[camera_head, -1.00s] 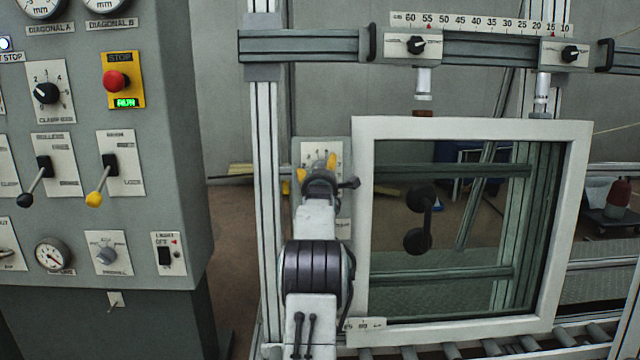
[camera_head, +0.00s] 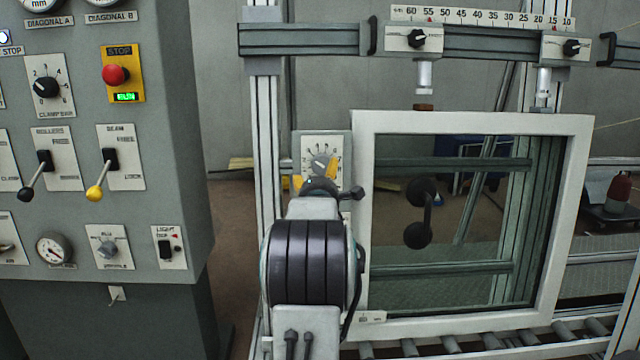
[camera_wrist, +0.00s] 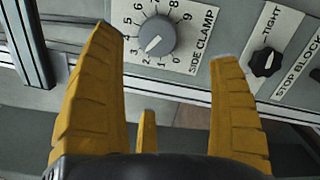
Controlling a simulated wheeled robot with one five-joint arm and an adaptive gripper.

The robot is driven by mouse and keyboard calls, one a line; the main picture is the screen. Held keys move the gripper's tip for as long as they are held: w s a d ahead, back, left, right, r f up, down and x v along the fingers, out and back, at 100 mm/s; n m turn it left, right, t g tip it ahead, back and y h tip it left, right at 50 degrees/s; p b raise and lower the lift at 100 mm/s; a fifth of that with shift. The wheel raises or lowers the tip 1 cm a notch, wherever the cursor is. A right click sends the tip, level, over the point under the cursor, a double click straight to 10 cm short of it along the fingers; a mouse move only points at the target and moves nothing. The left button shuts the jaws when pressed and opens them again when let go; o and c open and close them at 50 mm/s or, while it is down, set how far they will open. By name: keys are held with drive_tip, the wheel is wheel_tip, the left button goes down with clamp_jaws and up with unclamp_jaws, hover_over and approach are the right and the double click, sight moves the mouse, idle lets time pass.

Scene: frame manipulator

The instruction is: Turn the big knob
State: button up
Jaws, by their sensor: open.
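The big grey knob (camera_wrist: 154,35) shows in the wrist view on a white dial plate marked "SIDE CLAMP" with numbers around it. Its pointer is turned toward the low numbers, near 1 to 2. It also shows in the head view (camera_head: 322,163) on a plate on the upright post, above my gripper. My gripper (camera_wrist: 168,43) is open, with yellow fingers. In the wrist view the fingertips stand to the left and right of the knob with gaps on both sides, and a third finger is below. Nothing is between the fingers, and I cannot tell the depth to the knob.
A black knob (camera_wrist: 265,63) marked "TIGHT" sits right of the dial. A white-framed window (camera_head: 362,210) stands right of my arm, above rollers. The grey control panel (camera_head: 150,205) with levers is at the left. A metal post (camera_head: 266,130) stands beside the dial.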

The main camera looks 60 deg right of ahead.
drive_tip(key=shift+s+a, duration=0.25)
drive_tip(key=shift+a, duration=0.3)
